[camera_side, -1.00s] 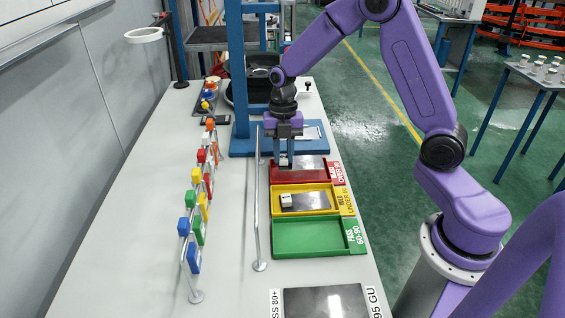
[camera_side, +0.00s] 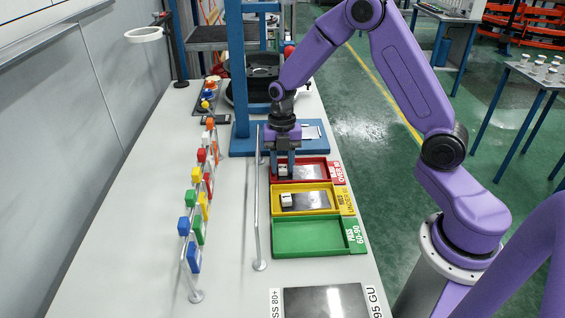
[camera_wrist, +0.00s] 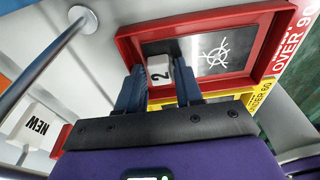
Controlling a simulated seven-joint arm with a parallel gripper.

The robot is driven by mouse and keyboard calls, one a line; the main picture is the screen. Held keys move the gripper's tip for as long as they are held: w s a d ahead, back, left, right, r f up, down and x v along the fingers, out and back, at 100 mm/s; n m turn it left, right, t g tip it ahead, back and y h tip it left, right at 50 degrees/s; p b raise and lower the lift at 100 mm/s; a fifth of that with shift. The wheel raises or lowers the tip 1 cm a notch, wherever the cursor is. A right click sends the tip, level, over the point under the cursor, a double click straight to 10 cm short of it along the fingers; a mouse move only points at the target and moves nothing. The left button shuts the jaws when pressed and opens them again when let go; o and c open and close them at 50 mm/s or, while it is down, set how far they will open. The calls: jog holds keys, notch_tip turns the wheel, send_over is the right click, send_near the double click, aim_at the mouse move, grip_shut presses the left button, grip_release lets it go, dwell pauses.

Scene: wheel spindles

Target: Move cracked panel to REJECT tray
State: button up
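The cracked panel (camera_wrist: 212,54) is a dark plate with a white crack pattern and a white block marked 2 (camera_wrist: 159,70) at its left end. It lies within the walls of the red tray (camera_wrist: 262,37), whose label reads OVER 90; the word REJECT is not legible. In the side view, the panel (camera_side: 308,172) shows inside the red tray (camera_side: 300,159). My gripper (camera_wrist: 160,73) has its two blue fingers on either side of the white block, seemingly touching it. In the side view, my gripper (camera_side: 283,169) points straight down at the tray's left end.
The yellow tray (camera_side: 334,187) holds another dark panel with a white block. The green tray (camera_side: 310,251) is empty. A metal rail (camera_side: 257,210) runs close along the trays' left side. A blue frame (camera_side: 240,80) stands behind. Coloured blocks (camera_side: 195,258) hang on a rack at left.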

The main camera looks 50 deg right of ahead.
jog(key=shift+r, duration=0.1)
notch_tip(320, 180, up, 12)
jog(key=w+d, duration=0.1)
jog(key=shift+w+d, duration=0.15)
dwell(0.5)
jog(key=s+a+r+m+h, duration=0.1)
jog(key=s+a+m, duration=0.3)
jog(key=s, duration=0.4)
jog(key=s+a+r+m, duration=0.1)
jog(key=s+a+m, duration=0.2)
jog(key=s, duration=0.5)
jog(key=s+d+f+m+t, duration=0.1)
jog(key=s+m, duration=0.6)
jog(key=s, duration=0.7)
jog(key=shift+s+d, duration=0.2)
